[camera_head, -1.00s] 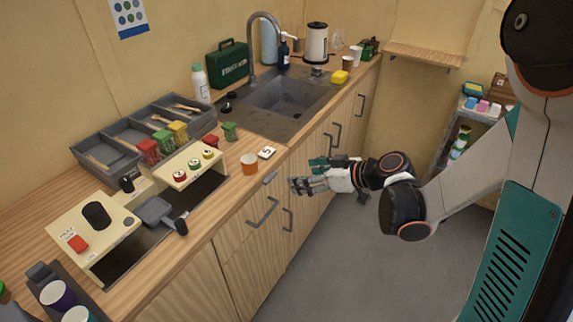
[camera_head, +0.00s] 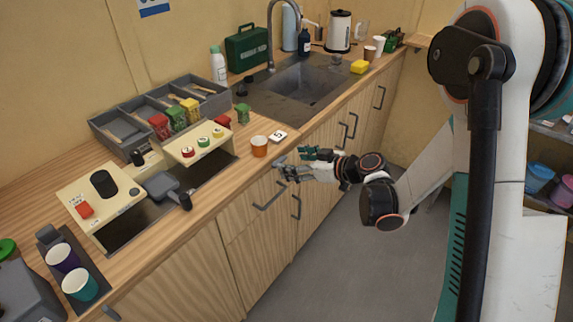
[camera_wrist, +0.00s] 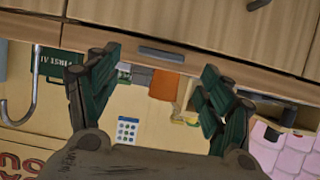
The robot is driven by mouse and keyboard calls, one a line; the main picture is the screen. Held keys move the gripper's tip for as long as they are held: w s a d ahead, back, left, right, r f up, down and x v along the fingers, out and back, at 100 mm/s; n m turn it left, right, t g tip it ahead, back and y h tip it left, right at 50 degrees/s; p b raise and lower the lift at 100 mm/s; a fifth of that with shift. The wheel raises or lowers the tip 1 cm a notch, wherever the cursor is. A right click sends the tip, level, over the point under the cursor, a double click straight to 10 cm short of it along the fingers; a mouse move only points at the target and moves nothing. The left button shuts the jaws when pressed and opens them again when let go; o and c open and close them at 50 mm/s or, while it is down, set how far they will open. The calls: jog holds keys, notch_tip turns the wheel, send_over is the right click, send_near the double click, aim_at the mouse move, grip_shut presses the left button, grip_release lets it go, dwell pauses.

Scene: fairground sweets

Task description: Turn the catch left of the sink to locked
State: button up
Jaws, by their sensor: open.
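My gripper (camera_head: 292,163) is at the front edge of the counter, left of the sink (camera_head: 295,84) and near the orange cup. Its fingers are open with nothing held. In the wrist view, a small grey bar (camera_wrist: 162,54), which looks like the catch, lies on the wooden edge beyond and between the open fingertips (camera_wrist: 163,68). I cannot tell whether the fingers touch it, or which way it is set. In the head view the fingers hide most of this spot.
Drawer and door handles (camera_head: 269,197) stick out below the edge. The floor (camera_head: 330,260) in front of the cabinets is clear.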

aim_at(279, 160)
jog(key=shift+b+x, duration=0.4)
jog(key=shift+x, duration=1.55)
jog(key=shift+c, duration=0.5)
jog(key=c, duration=1)
